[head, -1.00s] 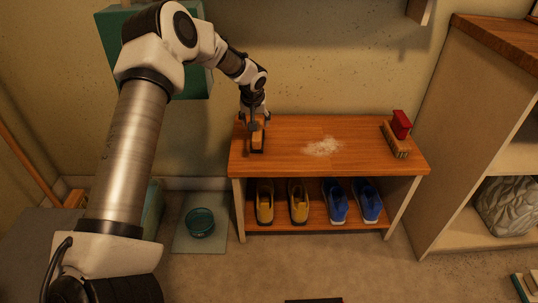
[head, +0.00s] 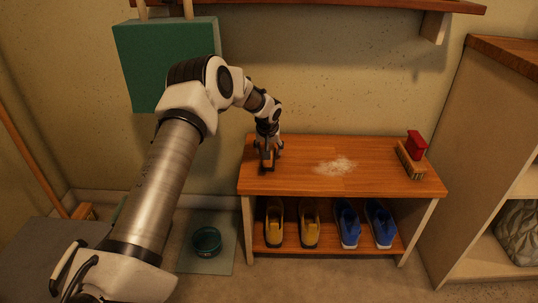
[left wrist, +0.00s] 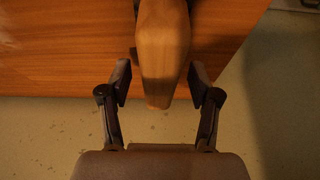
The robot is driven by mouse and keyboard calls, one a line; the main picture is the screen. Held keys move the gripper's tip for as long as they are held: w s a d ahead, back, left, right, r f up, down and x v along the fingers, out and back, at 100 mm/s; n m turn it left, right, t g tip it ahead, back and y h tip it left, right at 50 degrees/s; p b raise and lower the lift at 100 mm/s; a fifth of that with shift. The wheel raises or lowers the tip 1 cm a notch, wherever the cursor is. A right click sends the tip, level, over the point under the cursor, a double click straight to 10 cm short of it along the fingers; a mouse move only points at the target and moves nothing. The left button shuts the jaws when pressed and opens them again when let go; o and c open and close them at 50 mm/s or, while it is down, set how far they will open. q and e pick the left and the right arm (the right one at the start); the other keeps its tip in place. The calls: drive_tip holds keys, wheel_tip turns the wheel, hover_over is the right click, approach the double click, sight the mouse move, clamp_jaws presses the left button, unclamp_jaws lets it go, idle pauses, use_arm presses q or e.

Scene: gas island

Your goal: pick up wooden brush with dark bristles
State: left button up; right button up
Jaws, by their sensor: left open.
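A wooden brush (head: 268,161) is at the left end of the bench top, mostly hidden by my left gripper (head: 268,150) in the head view. In the left wrist view its brown wooden body (left wrist: 163,50) runs down from the top edge, between the two fingers. The left gripper (left wrist: 160,80) is open, with a finger on either side of the wood. Gaps show on both sides near the fingertips. I cannot make out the bristles clearly. My right gripper is not in view.
The wooden bench (head: 300,180) has white powder (head: 336,166) in its middle. A red item (head: 417,144) and another brush with pale bristles (head: 410,165) are at its right end. Yellow shoes (head: 309,224) and blue shoes (head: 347,224) are below. A teal bowl (head: 206,241) is on the floor.

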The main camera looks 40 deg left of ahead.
use_arm(q)
drive_tip(key=shift+f, duration=0.2)
idle(0.3)
clamp_jaws()
